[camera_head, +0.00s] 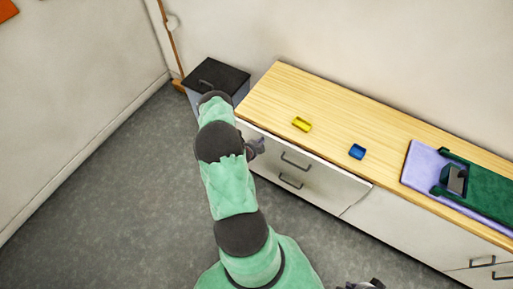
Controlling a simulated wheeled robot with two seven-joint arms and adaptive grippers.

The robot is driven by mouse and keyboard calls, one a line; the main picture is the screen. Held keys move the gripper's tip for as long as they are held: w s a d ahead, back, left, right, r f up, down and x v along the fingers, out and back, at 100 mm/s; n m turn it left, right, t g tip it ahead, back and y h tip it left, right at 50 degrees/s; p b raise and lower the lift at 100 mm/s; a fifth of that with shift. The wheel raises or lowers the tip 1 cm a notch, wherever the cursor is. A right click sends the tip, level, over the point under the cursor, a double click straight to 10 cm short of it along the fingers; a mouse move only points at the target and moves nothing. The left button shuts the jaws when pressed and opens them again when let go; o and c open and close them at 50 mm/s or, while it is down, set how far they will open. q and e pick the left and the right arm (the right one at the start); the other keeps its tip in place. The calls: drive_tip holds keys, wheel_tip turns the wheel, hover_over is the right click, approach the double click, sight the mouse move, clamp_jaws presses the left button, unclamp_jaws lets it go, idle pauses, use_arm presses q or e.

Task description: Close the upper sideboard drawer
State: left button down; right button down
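The sideboard (345,115) has a light wood top and white fronts. Its upper drawer (325,176) is at the left end, with a dark bar handle (296,162). The drawer's front stands slightly forward of the front to its right; I see no clear view inside it. A second handle (290,182) sits below. My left gripper (256,147) is at the left end of the upper drawer front, left of its handle. My arm partly hides it, and I cannot tell contact or finger opening. My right gripper (372,285) is cut off at the bottom edge, its fingers unclear.
On the top lie a yellow block (302,124), a blue block (357,151), and a purple mat (420,165) with a dark green item (490,190). A black-lidded bin (215,74) stands beyond the sideboard's left end. Grey floor (110,190) at left is clear.

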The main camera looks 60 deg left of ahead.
sight(265, 134)
use_arm(q)
drive_tip(key=shift+w+a, duration=0.2)
drive_tip(key=shift+w, duration=0.2)
use_arm(e)
drive_tip(key=shift+f, duration=0.1)
use_arm(q)
drive_tip(key=shift+w+a+b, duration=0.2)
drive_tip(key=shift+w+a, duration=0.2)
drive_tip(key=shift+w, duration=0.25)
drive_tip(key=shift+w+a+b, duration=0.2)
drive_tip(key=shift+w+a, duration=0.15)
drive_tip(key=shift+w, duration=0.25)
drive_tip(key=shift+r, duration=0.15)
use_arm(e)
drive_tip(key=shift+f, duration=0.3)
use_arm(q)
drive_tip(key=shift+a, duration=0.1)
